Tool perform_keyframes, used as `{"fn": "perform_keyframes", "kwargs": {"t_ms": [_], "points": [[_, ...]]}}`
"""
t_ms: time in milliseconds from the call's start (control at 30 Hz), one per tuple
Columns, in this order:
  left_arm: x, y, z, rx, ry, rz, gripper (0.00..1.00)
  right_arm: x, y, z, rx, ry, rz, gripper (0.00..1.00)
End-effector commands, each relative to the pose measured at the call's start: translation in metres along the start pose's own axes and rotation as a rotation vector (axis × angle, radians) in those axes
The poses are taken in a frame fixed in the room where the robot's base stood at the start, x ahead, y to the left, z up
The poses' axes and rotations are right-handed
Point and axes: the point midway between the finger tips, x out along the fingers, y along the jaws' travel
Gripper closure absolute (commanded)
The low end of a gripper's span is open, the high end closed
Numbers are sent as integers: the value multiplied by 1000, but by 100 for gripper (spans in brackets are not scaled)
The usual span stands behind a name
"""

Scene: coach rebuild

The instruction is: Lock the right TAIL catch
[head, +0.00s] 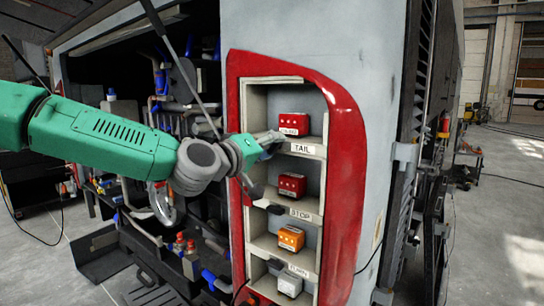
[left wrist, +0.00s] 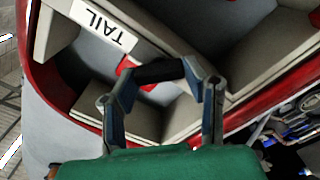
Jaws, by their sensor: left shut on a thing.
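The TAIL label (head: 304,149) is on the shelf edge under the top compartment of the red-framed lamp housing (head: 344,150). A red lamp block (head: 294,124) sits in that compartment. My left gripper (head: 270,138) reaches in from the left at the TAIL shelf's left end. In the left wrist view its fingers (left wrist: 160,78) close on a dark piece, the TAIL catch (left wrist: 158,70). In the head view the gripper hides this catch, so I cannot tell its angle. The TAIL label also shows upside down in the left wrist view (left wrist: 103,24). My right gripper is not seen.
Below are a red block (head: 291,185) over the STOP label (head: 301,212), and an orange block (head: 291,238) over the TURN label (head: 298,271). Dark catches (head: 277,209) stick out at the lower shelves' left ends. An open bay with pipes lies left; clear floor is far right.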

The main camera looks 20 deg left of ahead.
Motion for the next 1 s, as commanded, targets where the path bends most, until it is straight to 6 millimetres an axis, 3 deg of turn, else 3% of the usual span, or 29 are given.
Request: {"fn": "perform_keyframes", "kwargs": {"t_ms": [600, 1000], "points": [[1, -6, -2, -542, 10, -1, 89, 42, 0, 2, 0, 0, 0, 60], [1, -7, -1, -706, 8, -2, 89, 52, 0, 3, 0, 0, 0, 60]]}}
